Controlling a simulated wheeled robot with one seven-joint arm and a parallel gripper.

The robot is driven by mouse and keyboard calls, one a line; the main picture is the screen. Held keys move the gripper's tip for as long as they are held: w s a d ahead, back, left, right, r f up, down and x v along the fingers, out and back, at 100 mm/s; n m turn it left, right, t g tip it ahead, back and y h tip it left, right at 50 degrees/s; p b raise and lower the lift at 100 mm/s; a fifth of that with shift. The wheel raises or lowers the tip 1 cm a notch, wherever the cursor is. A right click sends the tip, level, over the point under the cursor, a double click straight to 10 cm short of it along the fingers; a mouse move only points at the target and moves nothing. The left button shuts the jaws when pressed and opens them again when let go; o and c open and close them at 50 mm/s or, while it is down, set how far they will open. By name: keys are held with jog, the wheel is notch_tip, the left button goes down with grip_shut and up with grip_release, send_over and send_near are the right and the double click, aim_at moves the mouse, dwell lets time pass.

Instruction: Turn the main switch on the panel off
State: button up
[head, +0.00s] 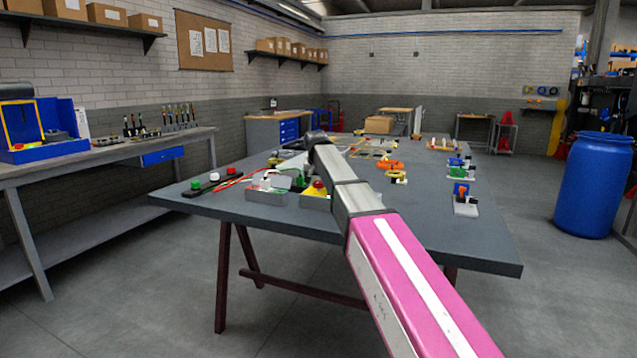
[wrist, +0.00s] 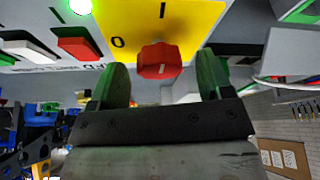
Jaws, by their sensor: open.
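The main switch is a red knob (wrist: 159,61) on a yellow plate (wrist: 195,22) marked "I" and "O", seen close up in the wrist view. The "I" lies above the knob in that picture and the "O" to its upper left. My gripper (wrist: 162,66) is open, with one green finger on each side of the knob and a visible gap to both. In the head view the red knob (head: 318,185) and yellow plate (head: 312,203) show on the table, partly behind my arm, which hides most of my gripper.
A lit green lamp (wrist: 80,6), a red button (wrist: 78,46) and a white button (wrist: 30,48) sit beside the plate. The grey table (head: 400,235) holds several other small fixtures. A blue barrel (head: 592,185) stands on the floor at right.

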jog(key=shift+w+f, duration=0.1)
jog(key=shift+f, duration=0.1)
jog(key=c, duration=0.9)
jog(key=shift+c, duration=0.2)
